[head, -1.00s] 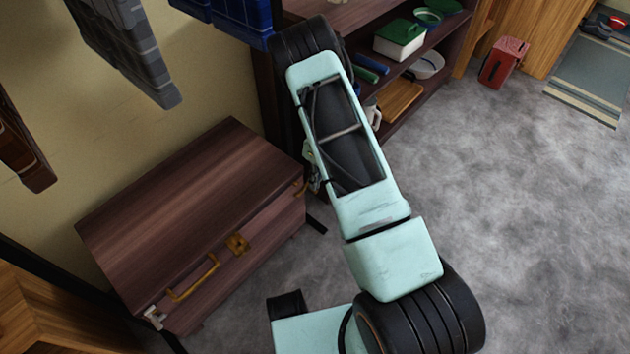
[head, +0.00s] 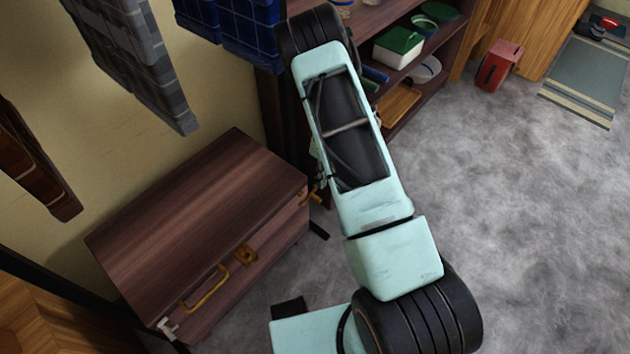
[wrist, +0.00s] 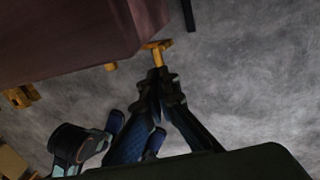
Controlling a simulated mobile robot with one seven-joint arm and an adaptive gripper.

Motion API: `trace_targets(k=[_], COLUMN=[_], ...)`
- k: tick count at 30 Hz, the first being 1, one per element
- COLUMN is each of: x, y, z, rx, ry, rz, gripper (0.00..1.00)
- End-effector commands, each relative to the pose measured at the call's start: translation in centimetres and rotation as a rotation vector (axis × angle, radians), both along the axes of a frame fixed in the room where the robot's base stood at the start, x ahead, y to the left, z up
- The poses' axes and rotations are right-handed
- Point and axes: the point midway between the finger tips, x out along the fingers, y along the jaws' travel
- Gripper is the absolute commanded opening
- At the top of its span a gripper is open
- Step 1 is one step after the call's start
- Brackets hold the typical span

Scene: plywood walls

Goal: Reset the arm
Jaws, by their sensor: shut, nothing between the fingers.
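My arm (head: 380,262), pale mint green with black joints, stretches up the middle of the head view, bent at the elbow. My gripper (wrist: 158,78) shows in the wrist view with its dark fingers together and nothing between them. Its tips are beside a yellow-brass side handle of the dark wooden chest (wrist: 60,35); whether they touch cannot be told. In the head view my gripper is mostly hidden behind the arm.
The closed chest (head: 190,215), with a brass front handle (head: 207,291), stands by the wall left of my arm. A shelf unit (head: 440,75) stands behind the arm. A red bin (head: 498,65) stands back right. Grey floor (head: 520,220) is open at right.

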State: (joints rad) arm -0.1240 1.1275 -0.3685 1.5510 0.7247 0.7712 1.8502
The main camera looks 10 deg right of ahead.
Motion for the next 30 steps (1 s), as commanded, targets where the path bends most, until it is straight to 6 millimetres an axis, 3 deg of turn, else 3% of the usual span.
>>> trace_targets(k=[1,9,15,25,28,30], x=[0.5,1.3,1.5,1.8,2.4,3.1], y=[-0.3,-1.3,-1.7,-1.6,-1.3,-0.9], z=[2.1,7.4,9.1,10.1,12.5,15.2], rx=[-0.001,0.000,0.000,0.003,0.007,0.006], ry=[-0.007,-0.005,-0.003,-0.017,-0.063,-0.115], rz=[0.000,0.000,0.001,0.026,0.107,0.208], gripper=[0.00,0.00,0.00,0.00,0.00,0.00])
